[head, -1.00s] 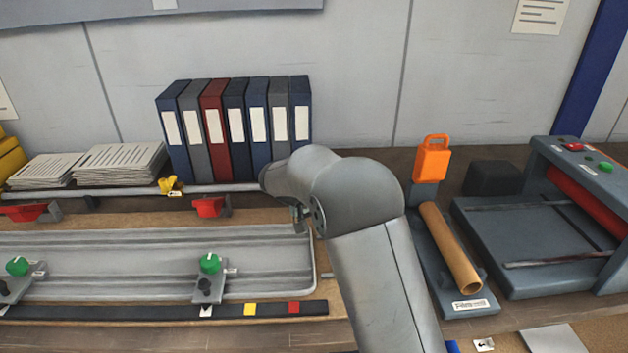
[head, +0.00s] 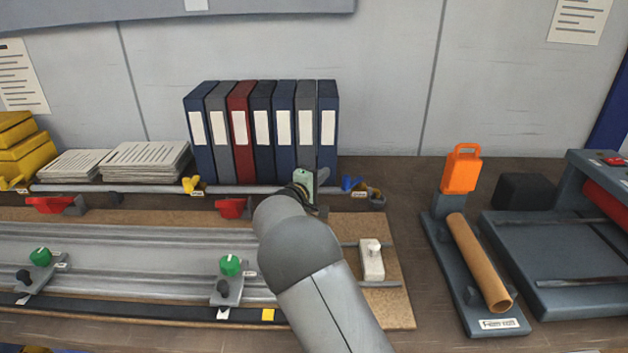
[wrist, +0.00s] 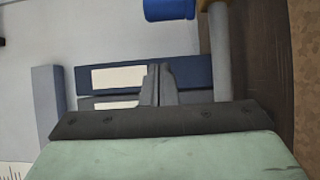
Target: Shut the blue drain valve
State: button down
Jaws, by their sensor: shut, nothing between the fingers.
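The blue drain valve (head: 351,183) is on the right part of the grey pipe along the back of the bench, just right of the binders. Its blue handle (wrist: 170,9) also shows at the top edge of the wrist view, partly cut off, beside the pipe (wrist: 222,60). My gripper (head: 305,178) is just left of the blue valve in the head view, in front of the binders. In the wrist view its fingers (wrist: 159,72) are together and empty, apart from the blue handle. I cannot tell how far the valve is turned.
A yellow valve (head: 192,185) is on the same pipe to the left. Several binders (head: 240,130) stand behind the pipe. Red clamps (head: 232,208) and green knobs (head: 230,265) are in front.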

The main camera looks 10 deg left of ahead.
jog(key=d, duration=0.2)
jog(key=s+d+p, duration=0.1)
jog(key=shift+d, duration=0.35)
jog(key=shift+f+b, duration=0.15)
jog(key=shift+b, duration=0.35)
